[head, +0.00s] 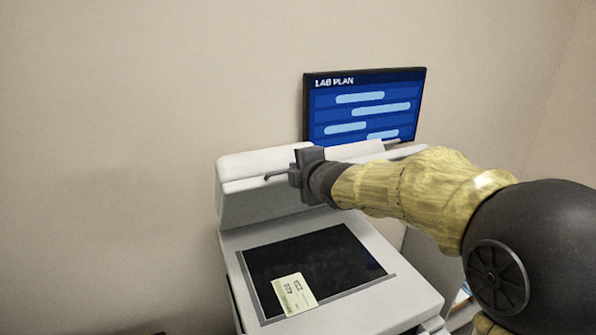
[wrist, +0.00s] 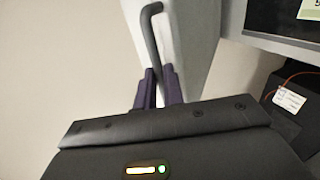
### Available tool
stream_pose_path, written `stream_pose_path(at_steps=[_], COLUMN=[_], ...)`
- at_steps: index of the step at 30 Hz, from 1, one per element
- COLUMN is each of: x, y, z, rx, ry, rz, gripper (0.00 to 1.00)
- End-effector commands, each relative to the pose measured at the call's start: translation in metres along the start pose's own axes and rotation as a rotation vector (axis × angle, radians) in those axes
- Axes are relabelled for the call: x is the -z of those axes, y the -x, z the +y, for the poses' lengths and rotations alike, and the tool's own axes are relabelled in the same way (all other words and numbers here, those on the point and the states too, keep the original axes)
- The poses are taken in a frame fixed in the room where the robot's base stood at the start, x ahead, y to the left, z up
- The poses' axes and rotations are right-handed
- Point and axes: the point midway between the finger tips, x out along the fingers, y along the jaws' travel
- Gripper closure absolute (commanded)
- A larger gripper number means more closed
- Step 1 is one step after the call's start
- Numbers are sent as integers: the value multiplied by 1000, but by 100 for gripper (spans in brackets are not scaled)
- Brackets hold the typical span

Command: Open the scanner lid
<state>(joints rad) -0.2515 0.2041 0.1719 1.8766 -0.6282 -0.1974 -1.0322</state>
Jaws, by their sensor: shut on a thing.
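The white scanner (head: 385,312) stands against the wall. Its lid (head: 262,203) is raised at the back, standing steeply above the bed. The dark glass (head: 325,262) is exposed, with a pale printed card (head: 295,294) on it. My gripper (head: 298,174) is at the lid's upper front edge, shut on the dark bar handle (head: 276,175). In the wrist view my gripper's two purple fingers (wrist: 160,88) sit either side of the handle (wrist: 151,32), with the white lid (wrist: 190,45) beside it. My gripper and forearm hide the right part of the lid.
A wall screen (head: 365,105) reading "LAB PLAN" is behind the scanner, close to my forearm. The wall to the left is bare. In the wrist view a dark box with a white tag (wrist: 289,99) and a red cord lies at the right.

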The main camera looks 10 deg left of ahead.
Motion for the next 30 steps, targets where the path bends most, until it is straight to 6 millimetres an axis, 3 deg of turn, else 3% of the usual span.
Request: stream_pose_path(at_steps=[1,2,5,17,23,30], x=[0,-1,-2,-2,-3,-2], y=[0,0,0,6,30,74], z=[0,0,0,0,0,3], rx=[-1,-1,-1,-1,-2,-2], ry=[2,2,1,-1,1,2], rz=[0,-1,-2,-3,-5,-5], gripper=[100,86,68,68,68,68])
